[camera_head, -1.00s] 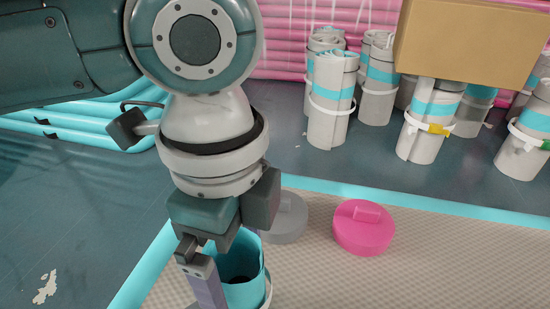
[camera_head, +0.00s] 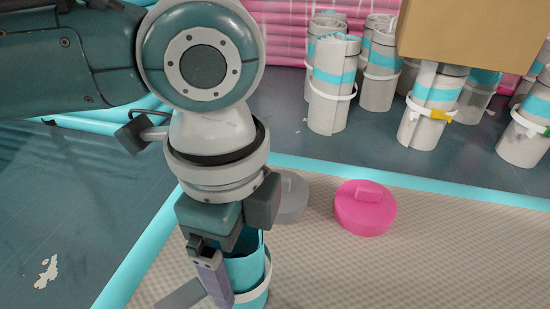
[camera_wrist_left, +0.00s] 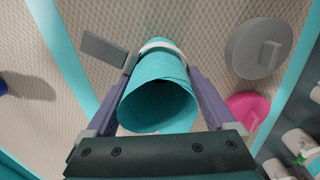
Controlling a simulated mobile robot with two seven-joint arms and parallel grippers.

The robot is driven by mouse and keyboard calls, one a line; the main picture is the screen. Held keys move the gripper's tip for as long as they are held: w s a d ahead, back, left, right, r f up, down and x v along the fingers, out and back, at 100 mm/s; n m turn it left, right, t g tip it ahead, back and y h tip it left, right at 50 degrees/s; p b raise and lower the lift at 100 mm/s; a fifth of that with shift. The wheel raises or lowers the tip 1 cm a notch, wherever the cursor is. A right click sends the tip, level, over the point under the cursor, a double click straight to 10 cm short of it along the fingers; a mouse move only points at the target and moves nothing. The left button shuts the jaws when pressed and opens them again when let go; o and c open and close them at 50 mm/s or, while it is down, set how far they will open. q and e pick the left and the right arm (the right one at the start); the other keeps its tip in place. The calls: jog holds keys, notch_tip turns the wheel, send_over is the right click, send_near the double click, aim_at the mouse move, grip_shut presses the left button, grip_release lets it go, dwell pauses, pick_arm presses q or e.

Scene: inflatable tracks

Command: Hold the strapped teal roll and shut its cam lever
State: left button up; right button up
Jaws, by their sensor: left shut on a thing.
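The teal roll (camera_head: 246,273) stands on the beige textured mat, low in the head view. In the left wrist view the roll (camera_wrist_left: 158,98) shows its hollow open end. A white strap (camera_wrist_left: 160,44) rings it. A flat grey cam lever (camera_wrist_left: 103,50) sticks out sideways from the strap. The lever also shows in the head view (camera_head: 182,295), left of the finger. My left gripper (camera_wrist_left: 161,72) is shut on the roll, with a purple finger along each side. In the head view the left gripper (camera_head: 234,288) partly covers the roll. My right gripper is not in view.
A pink lidded disc (camera_head: 365,207) and a grey one (camera_head: 289,198) lie on the mat (camera_head: 330,265) to the right. Several strapped grey rolls (camera_head: 332,85) stand behind the teal border. A cardboard-coloured box (camera_head: 475,30) is at upper right. The mat's front right is clear.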

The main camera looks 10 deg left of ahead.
pick_arm(q)
jog(key=c, duration=0.8)
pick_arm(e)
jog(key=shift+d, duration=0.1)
pick_arm(q)
jog(key=shift+f, duration=0.1)
dwell(0.7)
